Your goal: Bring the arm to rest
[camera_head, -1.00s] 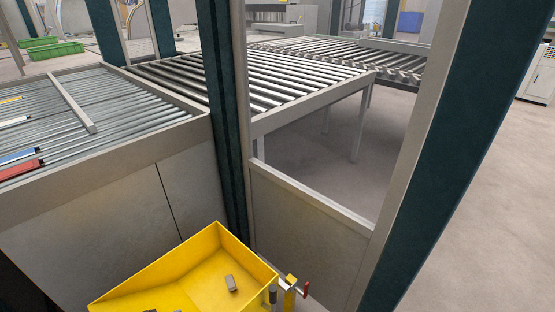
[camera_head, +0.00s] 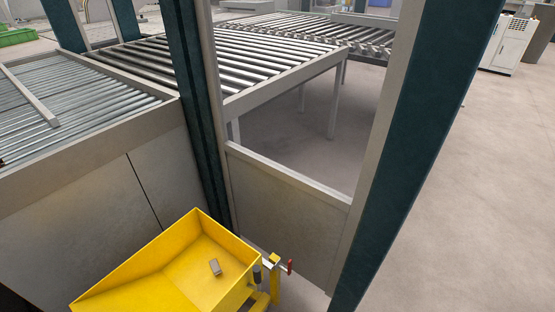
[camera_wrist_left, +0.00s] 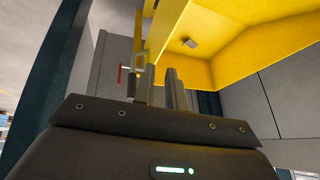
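My left gripper (camera_wrist_left: 162,85) shows in the left wrist view, its two grey fingers apart with a narrow gap and nothing seen between them. A yellow bin (camera_wrist_left: 280,40) fills the upper right behind the fingers, with a small grey block (camera_wrist_left: 190,43) in it. In the head view the yellow bin (camera_head: 130,278) stands at the bottom with the grey block (camera_head: 215,267) inside. Neither gripper shows in the head view. My right gripper is in no view.
A clamp with a red handle (camera_head: 290,267) sits at the bin's right corner. A dark green post (camera_head: 190,110) and a slanted post (camera_head: 420,140) frame a low grey panel (camera_head: 285,215). Roller conveyors (camera_head: 265,55) lie behind. Open floor (camera_head: 480,190) is at the right.

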